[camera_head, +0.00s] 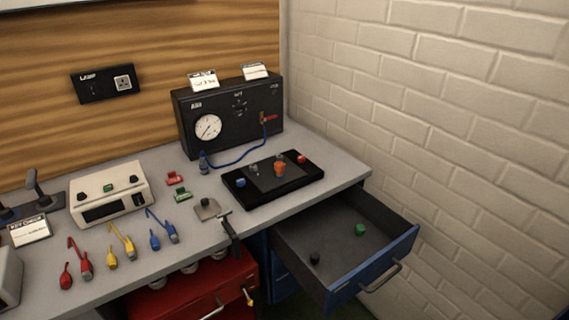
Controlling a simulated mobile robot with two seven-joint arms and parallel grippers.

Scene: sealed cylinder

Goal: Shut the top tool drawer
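The top tool drawer (314,236) is pulled well out from under the right end of the workbench. It has a blue front panel (374,267) with a grey bar handle (381,277). Inside the drawer lie a small green piece (360,229) and a small black piece (315,258). Neither of my grippers shows in the head view.
The grey bench (330,188) carries a black gauge box (229,113), a black tray (240,201) with coloured pieces, a cream meter (112,194) and several coloured leads. A red cabinet (185,292) stands below, left of the drawer. A brick wall (450,120) rises at right.

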